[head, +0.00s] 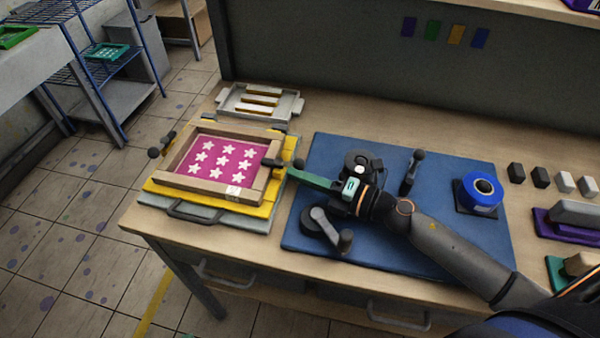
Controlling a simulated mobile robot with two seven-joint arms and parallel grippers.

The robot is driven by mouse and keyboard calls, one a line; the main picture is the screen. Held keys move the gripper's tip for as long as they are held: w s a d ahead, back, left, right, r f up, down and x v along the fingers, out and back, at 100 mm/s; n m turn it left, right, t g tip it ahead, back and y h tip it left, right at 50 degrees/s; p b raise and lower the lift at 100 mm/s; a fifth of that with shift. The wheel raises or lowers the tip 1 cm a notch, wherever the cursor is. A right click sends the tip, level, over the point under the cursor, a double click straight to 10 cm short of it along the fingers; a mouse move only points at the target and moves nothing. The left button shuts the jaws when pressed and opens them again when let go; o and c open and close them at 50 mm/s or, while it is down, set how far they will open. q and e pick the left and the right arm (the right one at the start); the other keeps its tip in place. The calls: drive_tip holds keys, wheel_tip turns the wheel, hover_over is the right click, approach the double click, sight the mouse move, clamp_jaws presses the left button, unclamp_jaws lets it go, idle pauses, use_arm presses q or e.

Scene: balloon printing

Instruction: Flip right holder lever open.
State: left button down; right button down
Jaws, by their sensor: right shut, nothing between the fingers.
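A wooden-framed screen (176,158) with a pink mesh and white stars sits on a yellow and grey holder base (258,208). The right holder lever (272,163) is dark with a knob and lies at the frame's right edge, its knob end over the wooden rim. The left holder lever (161,144) points outward, away from the frame. My right gripper (291,173) is shut and empty, its teal fingers pointing left with the tips close beside the right lever. I cannot tell if they touch it. My left gripper is not in view.
A blue mat (470,245) lies under my right arm, with a dark-handled tool (325,228), another dark upright handle (411,170) and a blue tape roll (482,190). A grey tray (261,101) with yellow bars stands behind the holder. Small blocks (541,177) line the right.

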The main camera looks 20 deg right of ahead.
idle(0.3)
drive_tip(key=shift+w+d+f+n+g+y+b, duration=0.25)
drive_tip(key=shift+n+g+y+b, duration=0.2)
drive_tip(key=shift+b, duration=0.4)
drive_tip(key=shift+d+g+y+b, duration=0.1)
drive_tip(key=shift+g+y+b, duration=0.15)
drive_tip(key=shift+y+b, duration=0.1)
drive_tip(key=shift+w+d+r+n, duration=0.15)
drive_tip(key=shift+d+n, duration=0.05)
drive_tip(key=shift+n, duration=0.15)
drive_tip(key=shift+w+d+r, duration=0.1)
drive_tip(key=shift+d, duration=0.15)
